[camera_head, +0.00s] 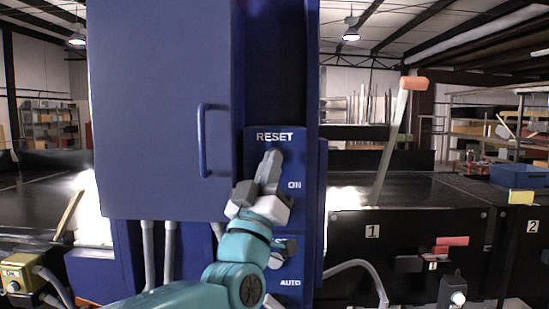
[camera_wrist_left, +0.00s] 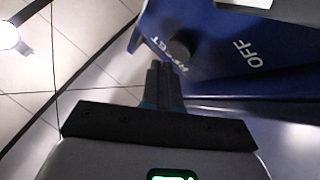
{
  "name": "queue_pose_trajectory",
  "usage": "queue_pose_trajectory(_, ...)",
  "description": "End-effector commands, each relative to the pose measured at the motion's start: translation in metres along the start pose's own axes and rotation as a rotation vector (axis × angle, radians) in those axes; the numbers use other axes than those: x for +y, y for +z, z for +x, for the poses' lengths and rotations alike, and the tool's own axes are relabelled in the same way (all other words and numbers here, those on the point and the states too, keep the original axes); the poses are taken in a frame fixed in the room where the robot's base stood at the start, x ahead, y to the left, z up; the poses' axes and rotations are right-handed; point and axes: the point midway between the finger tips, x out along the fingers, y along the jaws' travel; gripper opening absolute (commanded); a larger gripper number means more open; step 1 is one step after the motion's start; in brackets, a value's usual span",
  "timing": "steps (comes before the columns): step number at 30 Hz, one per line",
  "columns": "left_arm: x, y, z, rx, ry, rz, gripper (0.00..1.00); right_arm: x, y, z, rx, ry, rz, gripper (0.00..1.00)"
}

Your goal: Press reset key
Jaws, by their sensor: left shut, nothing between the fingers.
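The blue control panel (camera_head: 262,138) carries the white labels RESET, ON and AUTO. In the left wrist view, a dark round key (camera_wrist_left: 184,47) sits beside the RESET lettering on the blue panel (camera_wrist_left: 220,75). My left gripper (camera_head: 271,158) is shut and empty, its fingertips just below the RESET label, hiding the key in the head view. In the left wrist view the shut fingers (camera_wrist_left: 166,68) point at the key and end right by its edge. I cannot tell whether they touch it. My right gripper is not in view.
A blue cabinet door (camera_head: 160,110) with a handle (camera_head: 203,140) stands left of the panel. A grey knob (camera_head: 284,250) sits lower on the panel, near AUTO. A lever with an orange grip (camera_head: 413,83) rises at the right beside the dark conveyor (camera_head: 440,190).

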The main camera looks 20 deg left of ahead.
Motion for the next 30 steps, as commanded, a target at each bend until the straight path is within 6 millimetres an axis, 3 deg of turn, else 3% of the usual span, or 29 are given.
queue_pose_trajectory(30,-0.0065,0.0067,0.0089,-0.001,0.0,0.0,0.0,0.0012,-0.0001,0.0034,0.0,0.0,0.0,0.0)
